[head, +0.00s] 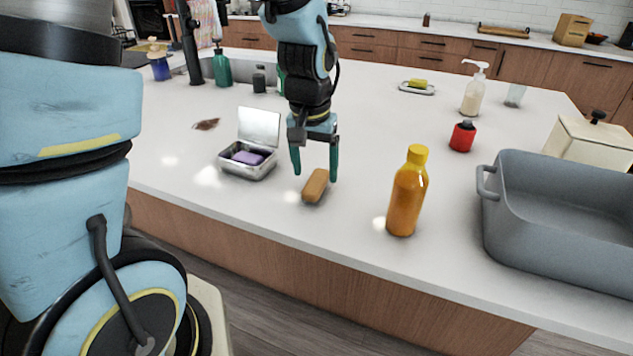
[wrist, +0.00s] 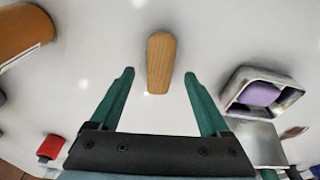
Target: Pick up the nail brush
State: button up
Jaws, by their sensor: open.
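The nail brush (head: 315,186), a small tan wooden block with rounded ends, lies on the white island counter near its front edge. In the wrist view the nail brush (wrist: 160,63) shows just beyond the fingertips, midway between them. My gripper (head: 315,173) points down over the brush with its two green fingers apart, one on each side. In the wrist view my gripper (wrist: 158,72) is open and empty. I cannot tell how far the fingertips are above the counter.
An open metal tin (head: 248,158) with a purple soap stands left of the brush. An orange bottle (head: 408,192) stands to the right, with a small red container (head: 462,136) behind it. A large grey pan (head: 560,215) is at far right. The counter around the brush is clear.

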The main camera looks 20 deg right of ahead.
jog(key=shift+w+d+f, duration=0.15)
jog(key=shift+f, duration=1.2)
grip_shut()
